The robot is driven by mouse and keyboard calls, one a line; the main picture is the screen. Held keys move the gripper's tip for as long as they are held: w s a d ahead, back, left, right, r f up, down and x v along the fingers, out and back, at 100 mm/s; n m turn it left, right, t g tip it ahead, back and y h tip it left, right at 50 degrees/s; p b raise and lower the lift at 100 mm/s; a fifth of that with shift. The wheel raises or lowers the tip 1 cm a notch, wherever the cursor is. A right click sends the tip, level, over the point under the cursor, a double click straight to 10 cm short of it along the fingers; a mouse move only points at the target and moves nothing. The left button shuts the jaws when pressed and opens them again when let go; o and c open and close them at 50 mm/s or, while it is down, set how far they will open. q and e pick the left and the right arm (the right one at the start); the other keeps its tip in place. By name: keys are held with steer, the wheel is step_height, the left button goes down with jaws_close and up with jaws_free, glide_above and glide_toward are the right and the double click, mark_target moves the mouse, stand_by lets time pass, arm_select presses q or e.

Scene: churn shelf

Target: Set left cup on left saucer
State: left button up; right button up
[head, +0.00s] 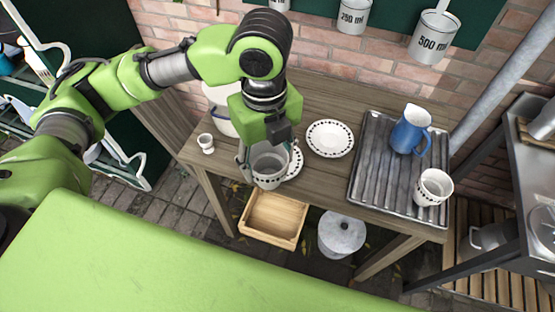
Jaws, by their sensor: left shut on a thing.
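My left gripper (267,152) points down and is shut on the left cup (269,178), a white cup with dark dots near its base. The cup is upright at the front edge of the wooden table. The left saucer (297,163), white with a dotted rim, shows behind and to the right of the cup, which hides much of it. I cannot tell whether the cup touches the saucer or hangs above it. A second dotted saucer (330,138) lies empty to the right. A second dotted cup (433,187) stands on the ribbed tray. My right gripper is not in view.
The grey ribbed tray (377,170) also bears a blue jug (408,133). A small white cup (206,143) stands at the table's left end, and a white pot (218,97) is partly hidden behind my arm. A wooden crate (252,232) and metal can (341,236) are below.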

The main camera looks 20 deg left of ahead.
arm_select(q)
steer(key=m, duration=0.2)
steer(key=d+m, duration=0.1)
steer(key=m, duration=0.1)
steer(key=shift+d+f+m, duration=0.15)
steer(key=shift+f+m, duration=0.05)
steer(key=shift+m, duration=0.2)
steer(key=shift+w, duration=0.1)
steer(key=shift+w+f+m, duration=0.15)
steer(key=shift+w+m, duration=0.1)
steer(key=shift+m, duration=0.05)
steer(key=w+a+f+p, duration=0.1)
steer(key=w+f, duration=0.3)
steer(key=w+a+f+p, duration=0.1)
steer(key=w+f, duration=0.3)
steer(key=w+a+f+p, duration=0.1)
steer(key=w+f, duration=0.3)
steer(key=shift+w+a+f, duration=0.3)
steer(key=shift+w, duration=0.1)
steer(key=shift+f, duration=0.1)
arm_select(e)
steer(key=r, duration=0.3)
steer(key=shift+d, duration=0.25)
